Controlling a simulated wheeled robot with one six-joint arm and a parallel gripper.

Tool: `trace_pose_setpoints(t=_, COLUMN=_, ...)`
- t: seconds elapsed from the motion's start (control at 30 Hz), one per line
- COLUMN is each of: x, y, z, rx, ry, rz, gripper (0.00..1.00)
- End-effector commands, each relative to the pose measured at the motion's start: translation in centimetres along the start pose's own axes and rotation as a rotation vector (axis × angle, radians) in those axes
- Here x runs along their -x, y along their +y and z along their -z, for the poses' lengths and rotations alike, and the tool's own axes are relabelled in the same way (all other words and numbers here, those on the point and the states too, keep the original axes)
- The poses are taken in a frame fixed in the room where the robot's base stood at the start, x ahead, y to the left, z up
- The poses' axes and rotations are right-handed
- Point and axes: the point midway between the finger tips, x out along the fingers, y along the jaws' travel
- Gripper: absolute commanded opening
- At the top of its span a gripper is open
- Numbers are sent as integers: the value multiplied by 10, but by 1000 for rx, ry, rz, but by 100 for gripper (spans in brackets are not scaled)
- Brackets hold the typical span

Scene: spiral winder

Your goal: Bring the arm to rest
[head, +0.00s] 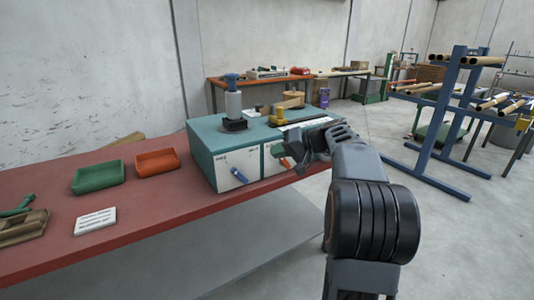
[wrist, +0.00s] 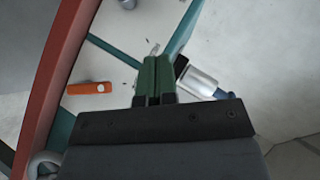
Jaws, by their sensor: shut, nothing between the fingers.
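My gripper (wrist: 157,62) shows in the wrist view with its two green fingers together and nothing between them. In the head view my arm reaches up from the lower right, and its dark wrist end is at the right front of the teal cabinet (head: 203,150). The fingers are hard to make out there. An orange handle (head: 286,163) is on the cabinet's white front, just left of the wrist end. It also shows in the wrist view (wrist: 88,88), left of the fingers and apart from them.
A blue handle (head: 240,177) is on the cabinet front. A grey cylinder with a blue top (head: 233,103) stands on the cabinet. Green (head: 98,178) and orange (head: 157,162) trays lie on the red bench (head: 150,215). A blue rack (head: 440,125) stands right; floor between is open.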

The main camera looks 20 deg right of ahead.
Motion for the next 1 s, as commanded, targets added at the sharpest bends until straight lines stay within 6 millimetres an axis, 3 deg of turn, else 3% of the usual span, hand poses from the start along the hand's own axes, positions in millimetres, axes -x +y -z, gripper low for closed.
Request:
trace_pose_setpoints(t=0.2, x=9, y=0, z=0, rx=1, ry=1, rz=-1, gripper=0)
trace_pose_setpoints(t=0.8, x=9, y=2, z=1, rx=-32, ry=7, rz=-8, gripper=0)
trace_pose_setpoints(t=0.93, x=3, y=36, z=-15, rx=-154, ry=-20, rz=-129, gripper=0)
trace_pose_setpoints(t=1.0, x=2, y=58, z=-40, rx=-232, ry=-57, rz=-240, gripper=0)
